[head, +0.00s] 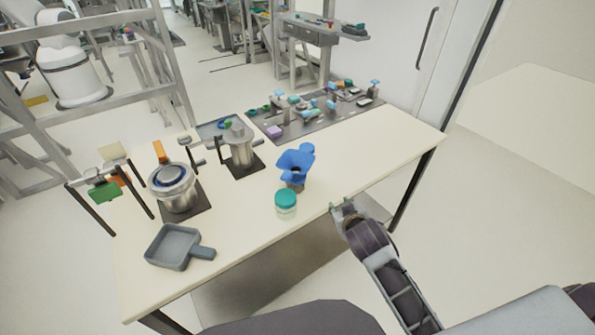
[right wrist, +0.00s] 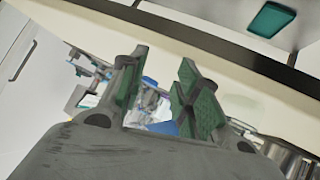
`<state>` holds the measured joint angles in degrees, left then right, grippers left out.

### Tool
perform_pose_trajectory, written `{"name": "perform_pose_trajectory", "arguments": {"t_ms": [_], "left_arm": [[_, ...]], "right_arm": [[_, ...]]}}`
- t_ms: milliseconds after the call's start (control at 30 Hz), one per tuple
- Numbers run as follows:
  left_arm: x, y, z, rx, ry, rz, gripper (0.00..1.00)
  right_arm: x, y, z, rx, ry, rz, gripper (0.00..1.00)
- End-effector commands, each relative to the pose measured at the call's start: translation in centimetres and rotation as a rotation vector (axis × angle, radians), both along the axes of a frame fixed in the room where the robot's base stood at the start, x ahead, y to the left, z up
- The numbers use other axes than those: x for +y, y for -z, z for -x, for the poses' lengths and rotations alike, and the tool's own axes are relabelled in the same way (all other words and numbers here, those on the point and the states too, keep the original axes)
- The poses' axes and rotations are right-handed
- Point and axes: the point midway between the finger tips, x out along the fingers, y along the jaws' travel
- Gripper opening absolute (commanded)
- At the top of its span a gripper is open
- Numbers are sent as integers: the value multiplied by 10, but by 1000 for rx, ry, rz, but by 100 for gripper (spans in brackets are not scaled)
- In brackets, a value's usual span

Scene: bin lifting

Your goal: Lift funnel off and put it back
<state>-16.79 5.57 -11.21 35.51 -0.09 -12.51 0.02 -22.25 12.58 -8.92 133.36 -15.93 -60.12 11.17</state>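The blue funnel (head: 296,163) sits on top of a small dark holder (head: 295,185) near the right front of the table. My right gripper (head: 345,210) is at the table's front edge, to the right of and nearer than the funnel, apart from it. In the right wrist view my right gripper (right wrist: 160,95) has its two green-padded fingers spread with a gap between them. A blue patch shows low between the fingers; I cannot tell for sure that it is the funnel. My left gripper is in neither view.
A jar with a teal lid (head: 286,203) stands close in front of the funnel. A grey scoop-like pan (head: 177,246), a metal pot (head: 176,188) and a metal jug (head: 240,149) stand to the left. A dark mat (head: 310,124) with several small items lies behind. The table's right end is clear.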

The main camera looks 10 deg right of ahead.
Motion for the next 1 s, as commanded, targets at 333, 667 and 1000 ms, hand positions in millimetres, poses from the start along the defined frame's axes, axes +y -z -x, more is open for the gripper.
{"name": "perform_pose_trajectory", "arguments": {"t_ms": [333,667,1000], "left_arm": [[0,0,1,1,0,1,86],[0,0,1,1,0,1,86],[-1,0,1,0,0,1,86]], "right_arm": [[-2,-37,-28,-153,-15,33,32],[4,-99,-67,-403,-70,86,32],[34,-200,-100,-775,-238,175,32]]}}
